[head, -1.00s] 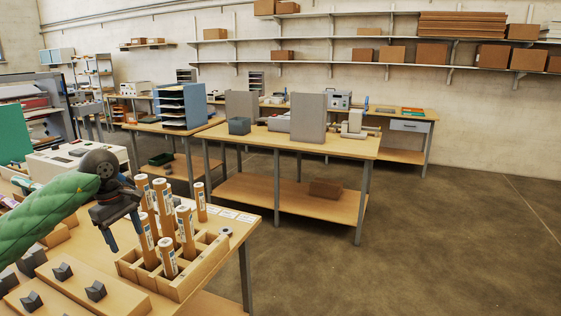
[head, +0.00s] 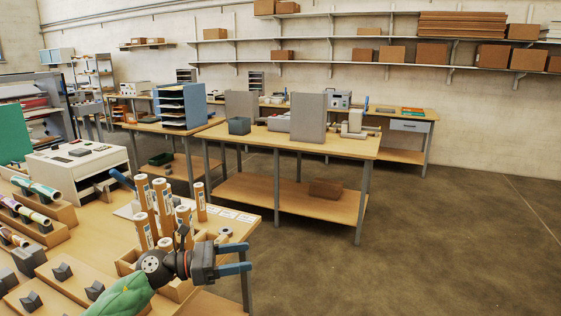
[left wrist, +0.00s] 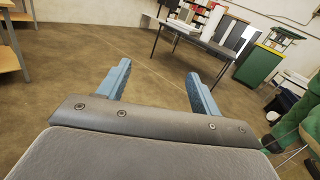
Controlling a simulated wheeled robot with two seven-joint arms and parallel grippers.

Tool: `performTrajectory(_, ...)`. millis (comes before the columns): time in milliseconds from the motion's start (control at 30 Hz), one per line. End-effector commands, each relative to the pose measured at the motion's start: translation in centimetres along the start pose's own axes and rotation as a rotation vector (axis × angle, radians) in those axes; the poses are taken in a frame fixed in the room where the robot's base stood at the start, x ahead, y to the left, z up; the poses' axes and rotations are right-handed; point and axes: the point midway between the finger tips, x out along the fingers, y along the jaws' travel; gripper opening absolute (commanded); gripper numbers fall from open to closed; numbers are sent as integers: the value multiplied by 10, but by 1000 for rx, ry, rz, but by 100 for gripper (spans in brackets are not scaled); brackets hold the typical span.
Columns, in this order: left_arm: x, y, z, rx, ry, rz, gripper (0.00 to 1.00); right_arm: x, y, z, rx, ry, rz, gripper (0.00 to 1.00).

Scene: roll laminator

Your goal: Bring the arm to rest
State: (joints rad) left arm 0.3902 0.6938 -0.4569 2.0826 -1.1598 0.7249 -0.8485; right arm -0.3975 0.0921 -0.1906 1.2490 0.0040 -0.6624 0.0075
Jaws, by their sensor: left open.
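My left arm comes in from the bottom left of the head view with a green sleeve. Its gripper (head: 248,268) is open and empty, with blue fingers pointing right past the front edge of the near table. The gripper (left wrist: 155,85) also shows in the left wrist view, its two fingers apart with only floor between them. My left wrist hides part of the wooden rack (head: 125,262) that holds several upright brown tubes (head: 162,200). My right gripper is not in view.
A white laminator-like machine (head: 75,165) stands on the near table (head: 95,238), with wooden holders and rolls at left. A second table (head: 350,148) stands behind. Open floor (head: 430,250) lies to the right. The left wrist view shows a green cabinet (left wrist: 258,66).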

Motion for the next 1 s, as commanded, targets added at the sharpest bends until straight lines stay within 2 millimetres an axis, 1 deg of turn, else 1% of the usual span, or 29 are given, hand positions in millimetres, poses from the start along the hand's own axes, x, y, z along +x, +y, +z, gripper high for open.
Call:
performTrajectory(33,4,-5,2,-84,-90,29,64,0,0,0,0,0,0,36)
performTrajectory(133,4,-7,9,-258,-266,97,64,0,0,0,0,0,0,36)
performTrajectory(267,-6,-4,11,-497,-486,193,64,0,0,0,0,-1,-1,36)
performTrajectory(367,-22,2,4,-689,-647,273,64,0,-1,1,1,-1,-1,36)
performTrajectory(467,-41,8,-12,-886,-802,359,64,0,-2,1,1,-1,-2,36)
performTrajectory(567,-62,11,-36,-1085,-951,451,64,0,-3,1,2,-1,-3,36)
performTrajectory(667,-84,10,-67,-1285,-1095,552,64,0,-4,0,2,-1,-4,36)
performTrajectory(700,-94,9,-82,-1364,-1151,596,64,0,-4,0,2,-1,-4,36)
performTrajectory(767,-107,4,-105,-1482,-1233,663,64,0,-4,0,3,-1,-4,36)
performTrajectory(800,-115,-1,-122,-1560,-1285,711,64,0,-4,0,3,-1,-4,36)
performTrajectory(867,-128,-11,-148,-1675,-1364,785,64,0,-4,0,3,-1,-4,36)
performTrajectory(900,-135,-19,-166,-1751,-1414,839,64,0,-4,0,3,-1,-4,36)
performTrajectory(967,-146,-34,-193,-1863,-1487,922,64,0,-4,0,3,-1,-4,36)
performTrajectory(1000,-152,-46,-211,-1935,-1536,980,64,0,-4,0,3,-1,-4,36)
